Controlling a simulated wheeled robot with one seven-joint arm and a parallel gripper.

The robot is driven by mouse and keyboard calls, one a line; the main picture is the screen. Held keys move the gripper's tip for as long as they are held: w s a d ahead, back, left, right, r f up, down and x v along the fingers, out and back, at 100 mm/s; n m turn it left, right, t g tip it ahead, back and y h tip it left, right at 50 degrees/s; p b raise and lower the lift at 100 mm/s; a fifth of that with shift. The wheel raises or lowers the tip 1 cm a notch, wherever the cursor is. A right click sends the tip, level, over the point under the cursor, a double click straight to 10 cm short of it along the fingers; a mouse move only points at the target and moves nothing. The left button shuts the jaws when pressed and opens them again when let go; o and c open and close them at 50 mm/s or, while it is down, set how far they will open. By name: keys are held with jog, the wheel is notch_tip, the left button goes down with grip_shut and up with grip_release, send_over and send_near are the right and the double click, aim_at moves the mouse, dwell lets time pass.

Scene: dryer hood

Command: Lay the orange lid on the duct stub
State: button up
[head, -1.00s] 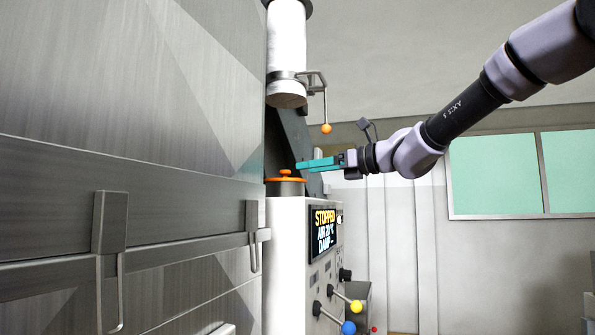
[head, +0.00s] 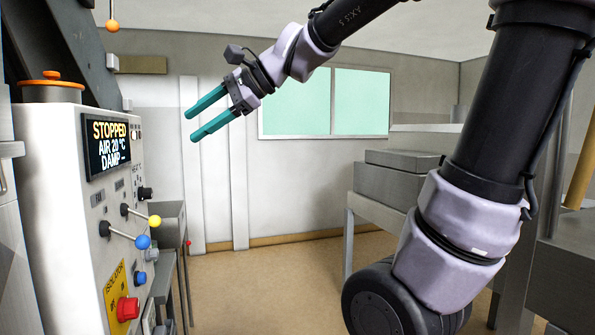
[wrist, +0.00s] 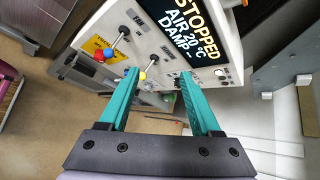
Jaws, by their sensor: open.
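The orange lid (head: 54,83), with a small knob on top, lies on the short grey duct stub (head: 50,95) on top of the white control cabinet at the left of the head view. It looks level there. My gripper (head: 191,125) is in the air to the right of the cabinet, well apart from the lid. Its two teal fingers are spread and empty. The wrist view shows the open fingers (wrist: 160,75) with the cabinet front beyond them.
The cabinet's display (head: 108,144) reads STOPPED. A yellow-knobbed lever (head: 154,221), a blue-knobbed lever (head: 143,241) and a red button (head: 127,308) stick out of its front. An orange ball handle (head: 112,26) hangs above. Grey benches (head: 392,184) stand right. The floor between is clear.

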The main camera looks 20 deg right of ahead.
jog(key=s+d+f+n+t+h, duration=0.1)
jog(key=s+d+f+n+h, duration=0.2)
jog(key=d, duration=0.6)
jog(key=s+d+f+n+h, duration=0.4)
jog(key=d+f, duration=0.3)
jog(key=d, duration=0.2)
jog(key=shift+s+d+f+n+t+h, duration=0.2)
jog(key=shift+s+f+n+t+h, duration=0.15)
jog(key=shift+n+h, duration=0.25)
jog(key=shift+o, duration=0.2)
jog(key=shift+r, duration=0.1)
